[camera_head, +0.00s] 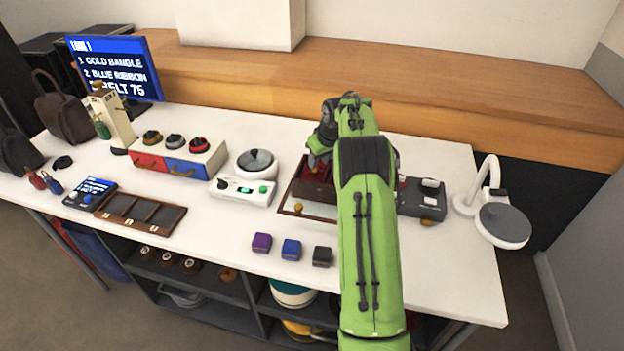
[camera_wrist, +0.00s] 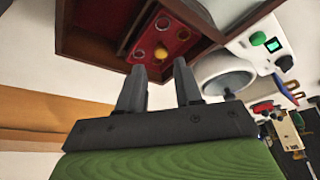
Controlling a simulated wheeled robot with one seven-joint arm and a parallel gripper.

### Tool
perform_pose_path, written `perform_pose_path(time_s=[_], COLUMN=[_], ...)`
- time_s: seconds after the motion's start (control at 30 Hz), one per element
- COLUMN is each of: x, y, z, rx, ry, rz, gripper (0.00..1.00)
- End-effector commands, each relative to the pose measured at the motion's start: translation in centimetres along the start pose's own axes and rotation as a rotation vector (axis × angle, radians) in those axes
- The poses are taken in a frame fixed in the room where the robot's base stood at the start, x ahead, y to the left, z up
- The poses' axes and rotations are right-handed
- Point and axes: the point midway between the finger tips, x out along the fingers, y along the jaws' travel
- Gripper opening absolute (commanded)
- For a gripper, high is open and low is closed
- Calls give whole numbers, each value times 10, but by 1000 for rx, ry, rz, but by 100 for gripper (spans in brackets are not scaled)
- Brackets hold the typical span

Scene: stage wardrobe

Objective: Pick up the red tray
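The red tray (camera_wrist: 178,37) shows in the wrist view as a red-lined, compartmented insert inside a dark wooden box (camera_wrist: 85,46), with small round gold and pale pieces in it. In the head view the red tray (camera_head: 318,162) is mostly hidden behind my arm, and the wooden box (camera_head: 291,197) stands on the white table. My gripper (camera_wrist: 159,63) has its two fingers apart, with nothing seen held between them. The fingertips are close to the red tray's edge; I cannot tell whether they touch it. In the head view my gripper is largely covered by my green arm.
A white scale-like device (camera_head: 243,190) with a round grey pan (camera_head: 257,163) stands left of the box. A dark button box (camera_head: 421,197) and a white lamp (camera_head: 503,224) stand right. Purple, blue and black small boxes (camera_head: 291,249) line the front edge. A wooden ledge (camera_head: 450,110) runs behind.

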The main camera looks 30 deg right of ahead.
Motion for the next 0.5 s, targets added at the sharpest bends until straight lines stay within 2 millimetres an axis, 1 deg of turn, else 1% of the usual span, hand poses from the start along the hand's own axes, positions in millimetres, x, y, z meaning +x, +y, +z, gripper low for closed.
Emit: perform_pose_path(time_s=[0.03,0.17,0.3,0.4,0.5], x=[7,24,52,61,62], y=[0,0,-1,-1,-1], z=[0,0,-1,-2,-3], rx=[0,0,0,0,1], ry=[1,1,-1,0,2], rz=[1,0,0,0,1], gripper=[35,35,35,35,35])
